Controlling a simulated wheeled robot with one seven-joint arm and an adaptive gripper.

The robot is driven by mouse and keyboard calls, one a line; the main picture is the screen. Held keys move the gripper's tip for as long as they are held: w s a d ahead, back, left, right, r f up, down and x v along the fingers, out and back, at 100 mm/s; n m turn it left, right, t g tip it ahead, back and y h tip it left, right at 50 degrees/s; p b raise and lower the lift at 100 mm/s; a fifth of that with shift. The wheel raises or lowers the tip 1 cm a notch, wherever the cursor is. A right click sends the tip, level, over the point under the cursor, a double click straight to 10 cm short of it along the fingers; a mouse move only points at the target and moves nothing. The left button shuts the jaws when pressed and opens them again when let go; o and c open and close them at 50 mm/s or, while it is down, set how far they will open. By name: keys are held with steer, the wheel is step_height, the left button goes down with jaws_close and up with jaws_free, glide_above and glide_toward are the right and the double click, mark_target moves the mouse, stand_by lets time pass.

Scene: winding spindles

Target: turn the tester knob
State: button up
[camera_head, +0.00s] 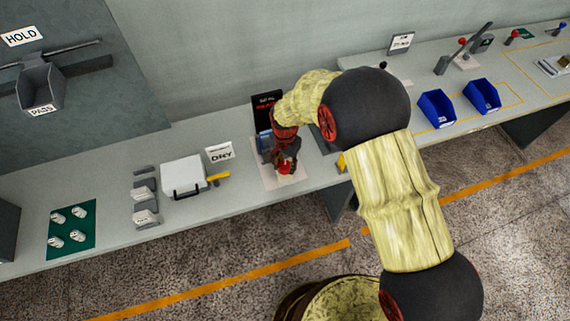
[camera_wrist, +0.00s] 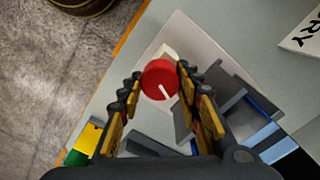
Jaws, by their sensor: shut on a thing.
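The tester knob (camera_wrist: 158,78) is a round red dial with a white pointer line. In the wrist view it sits between the two fingertips of my gripper (camera_wrist: 160,73), which is shut on it. The white line slants toward the lower right of that view. In the head view my gripper (camera_head: 286,163) reaches down over a pale pad (camera_head: 268,180) on the bench and mostly hides the knob. A dark display panel with red lettering (camera_head: 266,99) stands behind. Blue and grey parts (camera_wrist: 262,132) show beside the right finger in the wrist view.
A white case (camera_head: 183,174) and a DRY sign (camera_head: 220,151) stand left of my gripper. Farther left are grey holders (camera_head: 145,196) and a green mat (camera_head: 84,214) with several white pieces. Blue bins (camera_head: 437,108) stand to the right. My arm hides part of the bench.

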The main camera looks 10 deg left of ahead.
mark_target(285, 165)
steer(key=m, duration=1.3)
stand_by(0.5)
steer(key=o, duration=1.2)
steer(key=shift+c, duration=0.2)
steer(key=shift+r, duration=0.1)
step_height(285, 165, up, 12)
